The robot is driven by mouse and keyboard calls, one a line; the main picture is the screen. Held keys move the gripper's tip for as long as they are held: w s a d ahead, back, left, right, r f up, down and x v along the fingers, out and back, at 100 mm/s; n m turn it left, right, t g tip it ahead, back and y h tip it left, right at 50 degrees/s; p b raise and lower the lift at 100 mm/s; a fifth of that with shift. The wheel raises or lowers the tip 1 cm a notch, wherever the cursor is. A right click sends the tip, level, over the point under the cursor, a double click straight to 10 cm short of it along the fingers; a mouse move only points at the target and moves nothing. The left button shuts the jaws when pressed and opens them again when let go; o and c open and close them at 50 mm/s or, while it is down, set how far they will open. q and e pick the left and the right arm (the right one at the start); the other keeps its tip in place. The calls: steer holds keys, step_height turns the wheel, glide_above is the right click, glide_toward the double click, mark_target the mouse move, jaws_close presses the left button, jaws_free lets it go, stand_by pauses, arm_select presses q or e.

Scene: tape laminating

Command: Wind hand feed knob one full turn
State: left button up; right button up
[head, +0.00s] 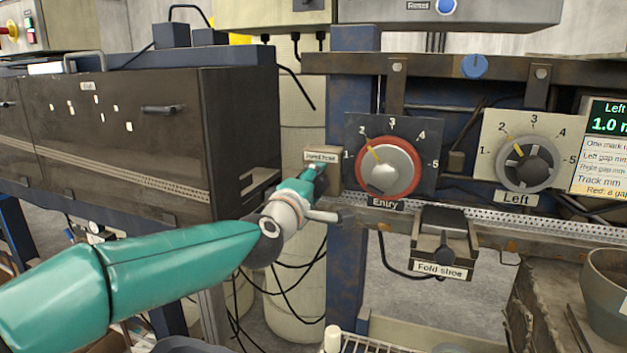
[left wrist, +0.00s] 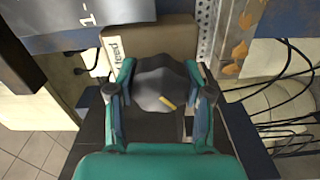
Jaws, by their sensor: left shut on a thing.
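The hand feed knob (left wrist: 157,84) is dark grey with rounded lobes and a yellow mark, which points to the lower right in the left wrist view. It sits on the front of a tan box (left wrist: 150,42) with a partly covered label. The box (head: 333,168) also shows in the head view, left of the Entry dial, its label reading like "Hand feed". My left gripper (head: 314,172) reaches it from the lower left and largely hides the knob there. In the left wrist view its two green fingers (left wrist: 160,92) are shut on the knob's sides. My right gripper is not in view.
The red-rimmed Entry dial (head: 388,167) is close right of the box, with the Left dial (head: 527,163) farther right. The Fold shoe block (head: 443,243) is below. A dark cabinet (head: 130,130) stands left; cables hang behind my arm.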

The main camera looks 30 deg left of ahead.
arm_select(q)
steer(key=m, duration=0.2)
steer(key=m+p, duration=0.1)
steer(key=m, duration=0.2)
steer(key=shift+d+f+m, duration=0.2)
steer(key=shift+f+m, duration=0.1)
steer(key=shift+f, duration=0.05)
stand_by(0.3)
steer(key=o, duration=1.2)
steer(key=shift+a+r, duration=0.1)
steer(key=shift+r, duration=0.15)
steer(key=v, duration=1.2)
